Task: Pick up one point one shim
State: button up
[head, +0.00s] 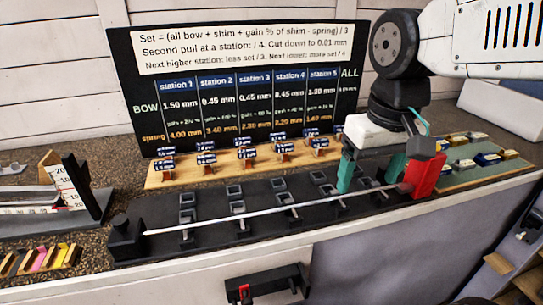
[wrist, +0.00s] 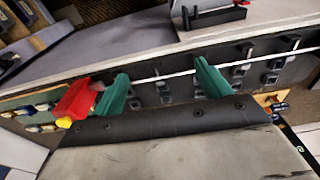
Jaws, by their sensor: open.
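Several small shims with blue-and-white tags (head: 245,154) stand in two rows on a light wooden board (head: 160,182) in front of the black sign. The tag numbers are too small to read surely, so I cannot tell which is the one point one shim. My gripper (head: 369,180) is open and empty, right of that board, with its green fingers pointing down near the right end of the thin pale rod. In the wrist view my gripper (wrist: 164,88) has its fingers wide apart, with the rod and black fixture beyond them. No shim is between them.
The rod (head: 255,212) spans a black fixture (head: 200,232) from a black end block (head: 125,238) to a red block (head: 424,175). A green board (head: 508,170) with tagged pieces lies right. A ruler gauge (head: 68,190) and small coloured-piece tray (head: 40,261) are left. The sign (head: 250,60) rises behind.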

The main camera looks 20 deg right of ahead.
jog(key=w+r, duration=0.1)
jog(key=w, duration=0.9)
jog(key=g, duration=0.1)
send_over(285, 145)
jog(key=f, duration=0.9)
jog(key=shift+s+d, duration=0.1)
jog(key=shift+s, duration=0.2)
jog(key=shift+w+f, duration=0.15)
jog(key=shift+f, duration=0.25)
notch_tip(285, 145, down, 7)
jog(key=shift+w+f, duration=0.1)
jog(key=shift+f, duration=0.1)
jog(key=c, duration=1.1)
